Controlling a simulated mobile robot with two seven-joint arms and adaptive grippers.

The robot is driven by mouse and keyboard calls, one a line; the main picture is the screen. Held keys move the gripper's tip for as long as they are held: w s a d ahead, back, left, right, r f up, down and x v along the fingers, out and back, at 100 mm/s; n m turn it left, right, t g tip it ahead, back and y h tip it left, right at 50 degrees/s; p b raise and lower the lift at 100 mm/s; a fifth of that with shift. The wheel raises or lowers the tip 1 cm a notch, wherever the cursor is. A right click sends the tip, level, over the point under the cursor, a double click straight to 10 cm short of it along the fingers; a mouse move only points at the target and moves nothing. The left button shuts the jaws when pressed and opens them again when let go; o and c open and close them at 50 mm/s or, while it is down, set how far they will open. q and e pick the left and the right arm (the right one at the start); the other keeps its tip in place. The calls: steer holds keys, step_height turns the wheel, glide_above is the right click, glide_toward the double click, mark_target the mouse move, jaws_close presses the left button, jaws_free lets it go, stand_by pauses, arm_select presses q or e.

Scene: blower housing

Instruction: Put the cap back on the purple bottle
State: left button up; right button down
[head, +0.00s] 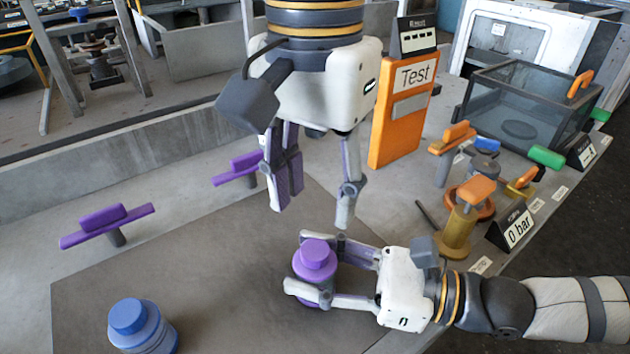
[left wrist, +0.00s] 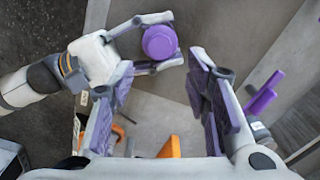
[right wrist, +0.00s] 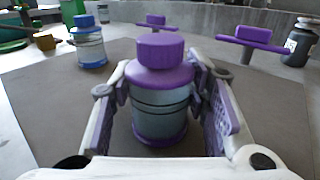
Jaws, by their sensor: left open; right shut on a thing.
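The purple bottle (head: 314,262) stands on the dark mat, and its narrower purple cap (head: 316,250) appears seated on top. In the right wrist view the bottle (right wrist: 160,112) has a grey body with purple shoulder and base, and the cap (right wrist: 161,49) looks upright and centred; whether it is screwed tight I cannot tell. My right gripper (head: 300,263) is shut around the bottle's body from the side. My left gripper (head: 312,203) is open and empty above the bottle, pointing down. In the left wrist view the cap (left wrist: 160,42) lies beyond the open fingers.
A blue bottle (head: 143,328) stands at the front left. Purple-topped handles (head: 107,226) stand on the bench at left. An orange Test panel (head: 403,110), yellow-orange valve parts (head: 461,230) and a glass-sided box (head: 530,105) are at right.

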mark_target(315, 249)
arm_select(q)
step_height(315, 249, down, 8)
steer(key=shift+r, duration=0.1)
stand_by(0.4)
jaws_close()
steer(key=shift+o, duration=0.2)
jaws_free()
steer(key=shift+r, duration=0.1)
steer(key=shift+r, duration=2.2)
